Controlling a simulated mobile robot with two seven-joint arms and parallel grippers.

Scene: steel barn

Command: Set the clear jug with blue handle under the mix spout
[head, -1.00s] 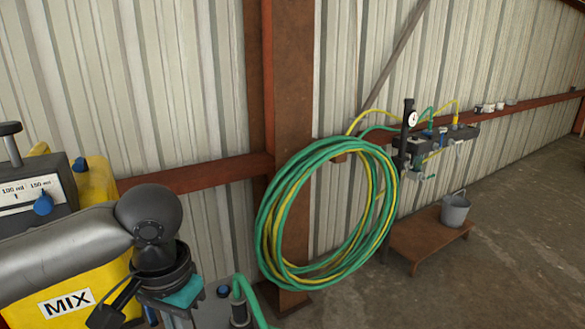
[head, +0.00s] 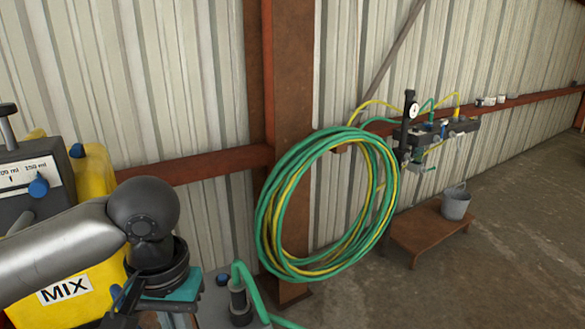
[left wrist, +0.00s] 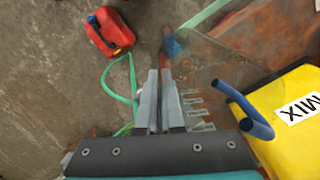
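The jug shows in the left wrist view as a faint clear wall (left wrist: 222,58) with printed marks and a blue handle (left wrist: 258,122) on the right. My left gripper (left wrist: 160,75) points away from the camera, its two grey fingers close together just left of the marks. I cannot tell whether the clear wall is between them. In the head view my left arm reaches in from the left, and the fingertips and jug cannot be made out. The yellow tank labelled MIX (head: 92,268) stands behind my arm. I cannot make out its spout. My right gripper is out of view.
A red can (left wrist: 113,32) lies on the floor in the left wrist view. A green and yellow hose coil (head: 268,225) hangs on the wall. A grey bucket (head: 456,204) stands on a low brown bench (head: 415,240). Open floor lies at right.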

